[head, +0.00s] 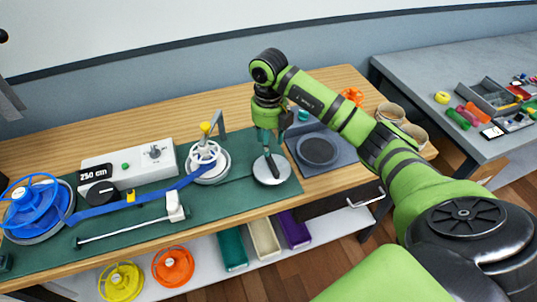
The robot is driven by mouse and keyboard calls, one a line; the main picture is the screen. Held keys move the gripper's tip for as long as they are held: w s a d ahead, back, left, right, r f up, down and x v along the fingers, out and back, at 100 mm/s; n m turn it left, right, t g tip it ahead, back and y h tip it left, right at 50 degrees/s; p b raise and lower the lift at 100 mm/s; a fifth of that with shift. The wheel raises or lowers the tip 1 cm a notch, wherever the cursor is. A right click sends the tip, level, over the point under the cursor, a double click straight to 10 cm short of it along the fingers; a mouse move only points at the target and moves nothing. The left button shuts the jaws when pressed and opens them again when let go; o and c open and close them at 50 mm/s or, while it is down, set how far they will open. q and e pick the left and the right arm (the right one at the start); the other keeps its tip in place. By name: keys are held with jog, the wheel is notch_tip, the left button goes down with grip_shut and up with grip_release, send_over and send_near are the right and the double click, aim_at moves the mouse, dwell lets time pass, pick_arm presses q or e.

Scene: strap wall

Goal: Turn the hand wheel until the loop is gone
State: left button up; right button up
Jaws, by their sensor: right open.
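A white spoked hand wheel (204,153) with a yellow knob (205,127) stands on a round base near the middle of the green mat. A blue strap (150,194) runs from a large blue reel (33,206) at the far left to the base of this wheel. I cannot make out a clear loop in the strap. My right gripper (270,158) points down, open, over a pale metal disc (270,176) to the right of the wheel. It is apart from the wheel, and I cannot tell whether its fingertips touch the disc. My left gripper is not in view.
A white box (130,165) with a knob and a "250 cm" display (94,172) stands behind the strap. A white-headed bar (130,228) lies in front. A grey pad with a dark round dish (318,149) is right of the gripper. Coloured reels and bins sit below.

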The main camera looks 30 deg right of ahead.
aim_at(269, 158)
notch_tip(269, 158, down, 6)
jog(key=shift+a+r+p, duration=0.1)
jog(key=shift+p, duration=0.95)
jog(key=shift+f, duration=0.4)
grip_shut()
